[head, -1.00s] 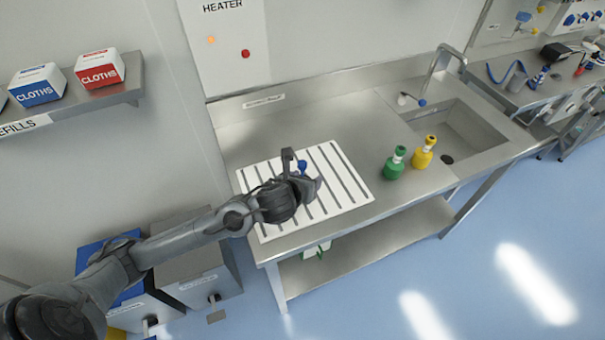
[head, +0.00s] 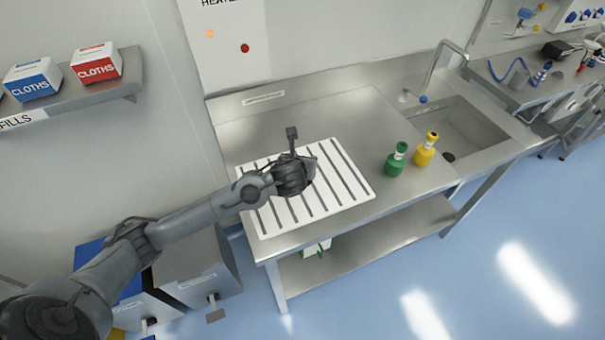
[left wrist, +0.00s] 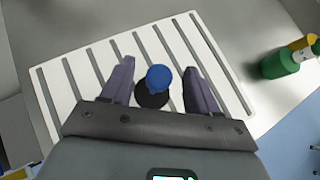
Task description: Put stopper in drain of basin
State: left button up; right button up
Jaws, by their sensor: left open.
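The stopper (left wrist: 156,86) has a round blue knob on a black base. In the left wrist view it is over the white slatted drainboard (left wrist: 75,85), between the two fingers of my left gripper (left wrist: 157,68). The fingers are open, with a gap on both sides of the knob. In the head view my left gripper (head: 298,170) is over the drainboard (head: 345,178) and hides the stopper. The steel basin (head: 470,125) is at the right end of the counter. My right gripper is not in view.
A green bottle (head: 395,164) and a yellow bottle (head: 425,154) stand between the drainboard and the basin. A tap (head: 436,68) rises behind the basin. A shelf with cloth boxes (head: 95,64) is on the left wall. The counter behind the drainboard is clear.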

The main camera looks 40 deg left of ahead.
pick_arm(q)
jog(key=shift+x, duration=1.6)
jog(key=shift+c, duration=0.3)
grip_shut()
